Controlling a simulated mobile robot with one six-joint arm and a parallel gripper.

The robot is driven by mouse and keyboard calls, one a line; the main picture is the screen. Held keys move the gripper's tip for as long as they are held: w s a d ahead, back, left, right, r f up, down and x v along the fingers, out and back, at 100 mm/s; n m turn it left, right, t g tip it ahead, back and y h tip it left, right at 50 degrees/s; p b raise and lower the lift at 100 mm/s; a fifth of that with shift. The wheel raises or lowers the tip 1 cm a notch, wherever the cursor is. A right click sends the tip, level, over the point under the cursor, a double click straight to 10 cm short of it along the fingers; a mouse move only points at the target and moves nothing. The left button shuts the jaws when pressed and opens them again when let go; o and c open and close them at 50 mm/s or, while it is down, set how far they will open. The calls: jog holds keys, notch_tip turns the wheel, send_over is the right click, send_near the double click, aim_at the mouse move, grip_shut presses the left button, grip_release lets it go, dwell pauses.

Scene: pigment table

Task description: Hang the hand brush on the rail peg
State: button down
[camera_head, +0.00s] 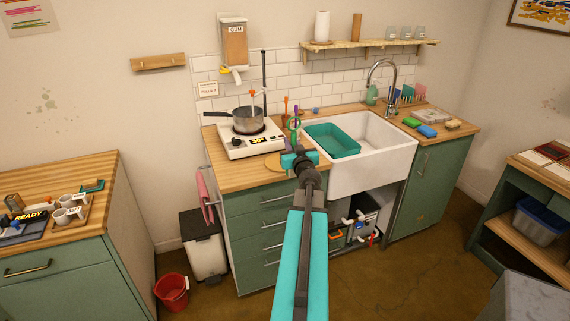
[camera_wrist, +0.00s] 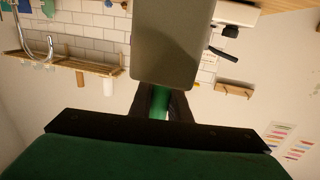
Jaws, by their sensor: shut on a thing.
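My gripper (camera_head: 300,160) is over the counter's front edge, between the hot plate and the sink, at the end of my outstretched arm. In the wrist view, which is upside down, its dark fingers (camera_wrist: 160,98) are shut on a green handle. I take this to be the hand brush (camera_wrist: 158,107); a broad grey part extends beyond the fingers. The wooden peg rail (camera_head: 158,62) is on the wall at upper left, well apart from my gripper. It also shows in the wrist view (camera_wrist: 234,89), with small pegs.
A saucepan (camera_head: 241,120) stands on the hot plate (camera_head: 250,141), left of my gripper. A gum dispenser (camera_head: 234,42) hangs above. The sink (camera_head: 372,155) with a teal basin (camera_head: 332,140) is to the right. The wall around the rail is clear. A bin (camera_head: 204,247) stands below.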

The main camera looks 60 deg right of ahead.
jog(key=shift+s+d+r+m+g+h, duration=0.1)
jog(key=shift+s+d+m+g+h, duration=0.1)
jog(key=shift+s+d, duration=0.35)
jog(key=shift+s+d+r+m+g+h, duration=0.1)
jog(key=shift+s+d+m+g, duration=0.2)
jog(key=shift+s, duration=0.35)
jog(key=shift+w+d, duration=0.15)
jog(key=w+d+f, duration=0.1)
jog(key=w+d, duration=0.7)
jog(key=w, duration=0.3)
jog(key=shift+w+d+f+b, duration=0.15)
jog(key=shift+f+b, duration=0.05)
jog(key=shift+b, duration=0.25)
jog(key=shift+w+d+f+b, duration=0.15)
jog(key=shift+w+f, duration=0.05)
jog(key=shift+f, duration=0.35)
jog(key=shift+w+d+f+b, duration=0.2)
jog(key=shift+w+f, duration=0.05)
jog(key=shift+f, duration=0.25)
jog(key=shift+w+d+f+b, duration=0.15)
jog(key=shift+w+f, duration=0.05)
jog(key=shift+f, duration=0.55)
